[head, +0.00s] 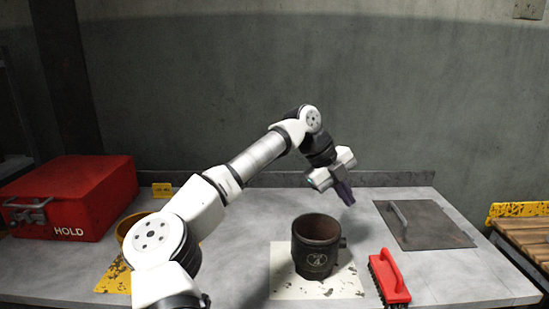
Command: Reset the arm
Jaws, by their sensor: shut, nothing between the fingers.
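My arm reaches up from the lower left and bends over the bench. My gripper (345,193) is shut and empty. It hangs in the air above and to the right of a dark cylindrical pot (315,262), apart from it.
A red box marked HOLD (75,195) sits at the left. A yellow round container (128,232) is partly hidden behind my arm. A red brush (391,277) and a grey plate with a handle (425,226) lie at the right. A slatted wooden surface (528,238) stands beyond the bench (490,282).

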